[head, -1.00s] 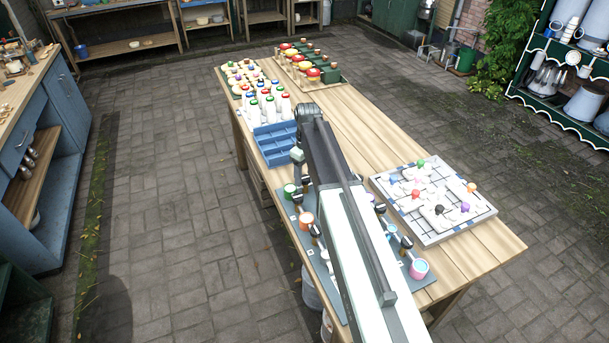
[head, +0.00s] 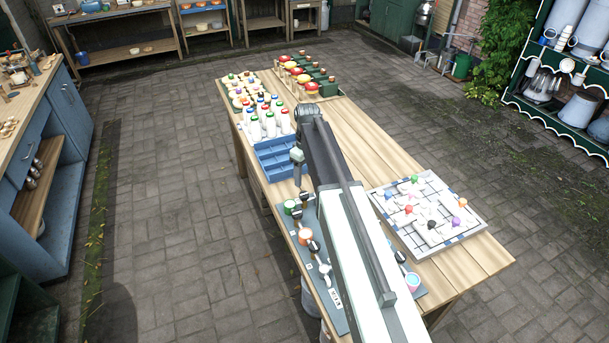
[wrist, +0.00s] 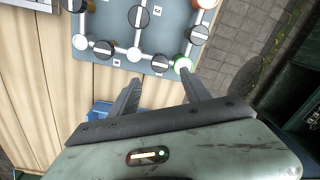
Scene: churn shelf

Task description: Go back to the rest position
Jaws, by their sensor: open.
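My gripper shows in the wrist view (wrist: 165,92) with its two dark fingers spread apart and nothing between them. It is above the edge of a grey-blue board (wrist: 160,25) with white pipes and dark round knobs. A green-rimmed white piece (wrist: 183,63) lies near the right fingertip; I cannot tell whether they touch. In the head view my arm reaches out over the wooden table (head: 365,140) and covers part of the grey-blue board (head: 330,300).
A blue divided tray (head: 278,160) and several white bottles (head: 268,122) stand beyond the board. A white grid board (head: 430,215) with coloured pegs is at the right. A rack of red-topped pieces (head: 310,85) is at the far end. Paving is open on the left.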

